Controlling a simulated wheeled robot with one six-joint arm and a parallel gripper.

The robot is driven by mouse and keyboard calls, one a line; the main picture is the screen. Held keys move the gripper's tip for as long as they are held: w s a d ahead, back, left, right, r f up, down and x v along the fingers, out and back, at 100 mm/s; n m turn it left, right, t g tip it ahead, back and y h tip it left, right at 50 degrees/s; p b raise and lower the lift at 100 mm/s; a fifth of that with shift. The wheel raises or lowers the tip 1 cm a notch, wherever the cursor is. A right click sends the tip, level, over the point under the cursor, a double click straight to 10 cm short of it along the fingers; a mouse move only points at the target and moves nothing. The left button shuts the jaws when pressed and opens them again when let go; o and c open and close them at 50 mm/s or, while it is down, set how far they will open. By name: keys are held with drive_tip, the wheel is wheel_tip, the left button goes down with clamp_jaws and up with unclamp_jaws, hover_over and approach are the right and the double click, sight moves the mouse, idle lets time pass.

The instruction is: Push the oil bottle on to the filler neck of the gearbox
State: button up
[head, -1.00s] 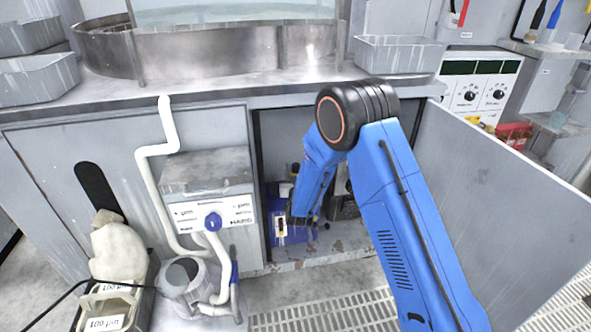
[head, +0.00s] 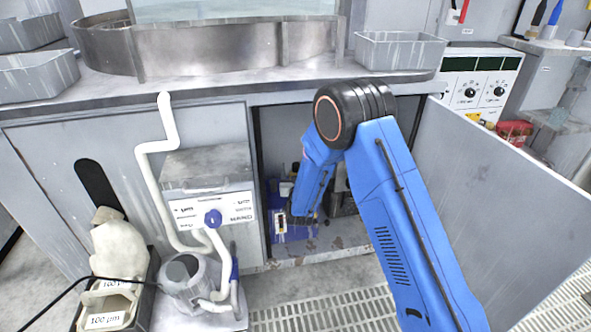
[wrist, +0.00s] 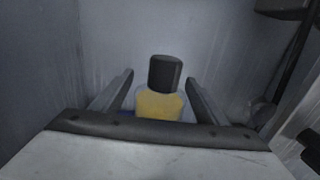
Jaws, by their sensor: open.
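In the wrist view the oil bottle (wrist: 158,104), with yellow contents and a dark cylindrical top, stands between the two fingers of my gripper (wrist: 159,76). The fingers are apart, with a visible gap on each side of the bottle's dark top. My gripper's broad pale body hides the bottle's lower part. In the head view my arm reaches into the open cabinet, above a blue unit (head: 291,232) that looks like the gearbox. The filler neck cannot be made out, so I cannot tell whether the bottle touches it.
The cabinet door (head: 500,190) stands open on the right. A grey box (head: 208,180) with white pipes and a pump (head: 187,280) stands left of the opening. The worktop (head: 270,90) overhangs it. Cabinet walls are close around my gripper.

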drive_tip(key=s+d, duration=0.2)
drive_tip(key=s, duration=1.5)
drive_tip(key=shift+d, duration=0.1)
